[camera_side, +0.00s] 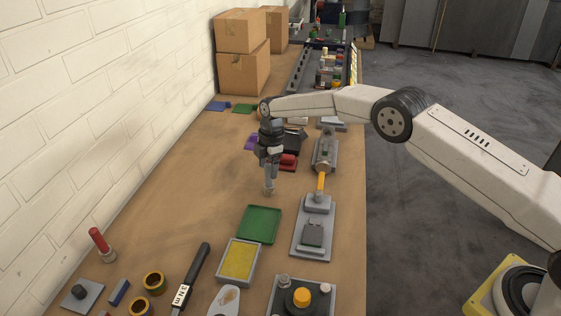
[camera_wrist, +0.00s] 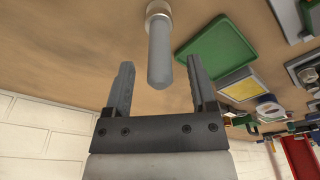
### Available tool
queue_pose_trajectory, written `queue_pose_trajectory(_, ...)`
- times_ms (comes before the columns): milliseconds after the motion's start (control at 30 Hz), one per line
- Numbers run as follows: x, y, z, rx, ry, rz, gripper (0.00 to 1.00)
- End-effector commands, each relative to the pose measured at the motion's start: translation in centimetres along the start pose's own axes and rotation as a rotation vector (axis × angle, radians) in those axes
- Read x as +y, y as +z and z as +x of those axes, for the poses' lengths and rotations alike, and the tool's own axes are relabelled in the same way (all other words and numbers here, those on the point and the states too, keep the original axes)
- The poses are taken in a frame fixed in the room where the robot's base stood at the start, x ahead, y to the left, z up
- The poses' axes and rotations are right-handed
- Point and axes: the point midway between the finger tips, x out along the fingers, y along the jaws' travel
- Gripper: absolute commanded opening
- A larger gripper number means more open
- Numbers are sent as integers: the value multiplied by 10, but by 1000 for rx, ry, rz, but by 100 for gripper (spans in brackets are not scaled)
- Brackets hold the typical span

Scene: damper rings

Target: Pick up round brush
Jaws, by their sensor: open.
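An upright tool with a rounded grey handle and a pale metal collar, which appears to be the round brush (camera_wrist: 160,50), stands on the brown bench; no bristles can be made out. My gripper (camera_wrist: 160,68) is open. In the wrist view the handle's end lies between its two fingers, with a gap on each side. In the side view my gripper (camera_side: 270,176) points down over the tool, and only the tool's low end (camera_side: 269,190) shows under the fingers.
A green tray (camera_side: 260,224) and a yellow-filled tray (camera_side: 239,260) lie in front. A red-handled upright tool (camera_side: 98,240) stands at front left. A grey fixture (camera_side: 313,228) and a red item (camera_side: 288,162) are on the right. The bench left of my gripper is clear up to the wall.

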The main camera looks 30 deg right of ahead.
Motion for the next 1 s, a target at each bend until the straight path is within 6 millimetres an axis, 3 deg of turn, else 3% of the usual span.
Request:
queue_pose_trajectory(200, 0, 0, 16, 1, 1, 0, 73)
queue_pose_trajectory(700, 0, 0, 16, 0, 1, 1, 73)
queue_pose_trajectory(767, 0, 0, 16, 0, 0, 1, 57)
queue_pose_trajectory(933, 0, 0, 16, 0, 0, 1, 3)
queue_pose_trajectory(1000, 0, 0, 16, 0, 0, 1, 0)
